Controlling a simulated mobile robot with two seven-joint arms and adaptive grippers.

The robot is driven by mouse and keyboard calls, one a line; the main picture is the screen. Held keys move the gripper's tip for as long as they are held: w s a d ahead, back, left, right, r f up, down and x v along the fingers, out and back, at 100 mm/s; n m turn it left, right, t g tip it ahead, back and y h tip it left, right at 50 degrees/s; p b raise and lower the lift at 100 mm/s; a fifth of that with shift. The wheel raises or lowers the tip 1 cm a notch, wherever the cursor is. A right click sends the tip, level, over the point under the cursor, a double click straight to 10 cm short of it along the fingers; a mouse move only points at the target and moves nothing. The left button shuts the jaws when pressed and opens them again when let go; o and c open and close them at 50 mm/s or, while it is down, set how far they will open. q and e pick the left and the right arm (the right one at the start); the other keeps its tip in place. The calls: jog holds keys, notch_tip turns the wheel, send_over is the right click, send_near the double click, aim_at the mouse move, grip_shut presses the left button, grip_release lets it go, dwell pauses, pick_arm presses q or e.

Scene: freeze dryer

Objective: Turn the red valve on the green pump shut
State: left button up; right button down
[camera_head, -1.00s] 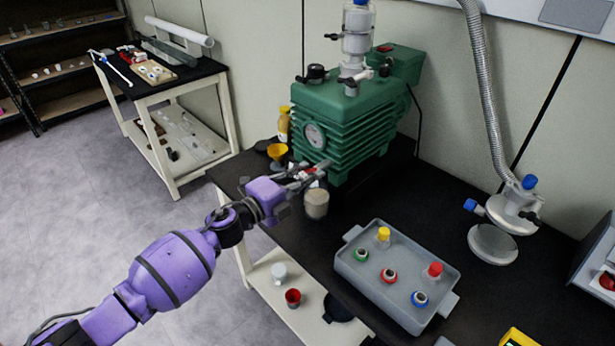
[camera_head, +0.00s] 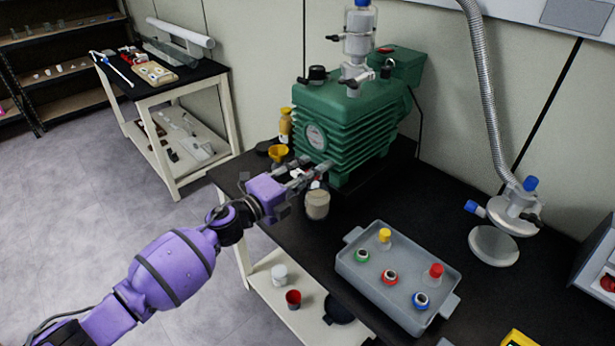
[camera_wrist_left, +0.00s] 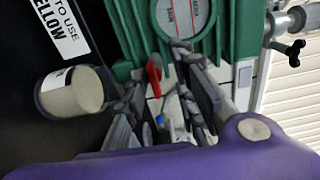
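The green pump (camera_head: 352,125) stands on the black bench with a round gauge on its front; its ribbed green body also shows in the left wrist view (camera_wrist_left: 235,30). The red valve handle (camera_wrist_left: 153,78) shows in the left wrist view below the gauge, between the finger lines of my left gripper (camera_wrist_left: 160,85). Contact with the handle cannot be told. My right gripper is not in view.
A jar (camera_head: 317,205) stands close under my left gripper. A yellow funnel (camera_head: 278,152) and yellow bottle (camera_head: 285,125) stand left of the pump. A grey tray (camera_head: 350,262) of small vials is at the front. Bare bench lies between tray and pump.

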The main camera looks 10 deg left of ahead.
pick_arm(q)
jog(key=shift+s+f, duration=0.1)
jog(key=shift+f, duration=0.15)
jog(key=v, duration=1.2)
jog(key=shift+r, duration=0.2)
